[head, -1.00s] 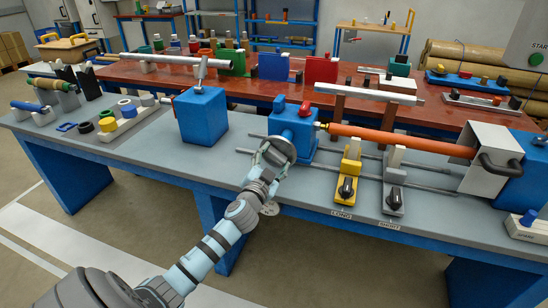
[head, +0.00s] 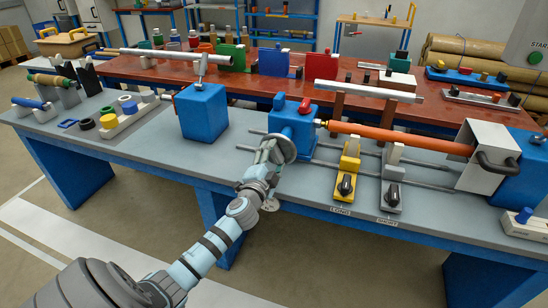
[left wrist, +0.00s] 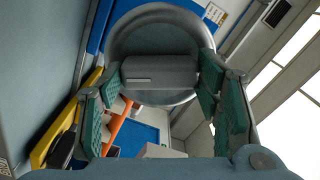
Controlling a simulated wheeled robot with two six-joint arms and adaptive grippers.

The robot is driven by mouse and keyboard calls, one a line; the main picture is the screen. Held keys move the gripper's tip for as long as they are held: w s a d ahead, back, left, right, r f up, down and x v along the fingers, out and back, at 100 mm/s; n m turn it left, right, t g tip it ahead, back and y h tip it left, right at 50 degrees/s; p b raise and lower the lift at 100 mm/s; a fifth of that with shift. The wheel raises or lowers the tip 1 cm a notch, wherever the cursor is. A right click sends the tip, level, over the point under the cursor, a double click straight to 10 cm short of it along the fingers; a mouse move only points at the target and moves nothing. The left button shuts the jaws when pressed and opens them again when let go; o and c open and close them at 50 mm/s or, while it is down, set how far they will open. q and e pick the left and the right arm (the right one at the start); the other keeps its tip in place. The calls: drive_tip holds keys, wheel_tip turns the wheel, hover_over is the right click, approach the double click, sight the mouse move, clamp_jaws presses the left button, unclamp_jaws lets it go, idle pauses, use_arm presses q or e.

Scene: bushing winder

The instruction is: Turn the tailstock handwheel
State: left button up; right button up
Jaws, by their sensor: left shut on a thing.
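The tailstock is a blue block (head: 297,128) on the grey workbench, with a red knob (head: 304,106) on top. Its grey round handwheel (head: 284,149) faces the near left side. My left gripper (head: 271,151) is at the handwheel. In the left wrist view the round handwheel (left wrist: 158,33) fills the upper middle, with a raised grey bar (left wrist: 160,78) across it. The green-padded fingers of my left gripper (left wrist: 160,85) lie on both sides of this bar, shut on it. The fingers partly hide the handwheel in the head view. My right gripper is not in view.
An orange-red rod (head: 400,140) runs from the tailstock to a white-and-blue headstock (head: 486,155). Yellow (head: 347,172) and grey (head: 392,180) lever stands are to the right of my gripper. A blue box (head: 203,112) stands to the left. The bench front left of the gripper is clear.

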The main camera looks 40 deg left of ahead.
use_arm(q)
drive_tip(key=o, duration=1.2)
drive_tip(key=shift+c, duration=0.2)
drive_tip(key=v, duration=1.2)
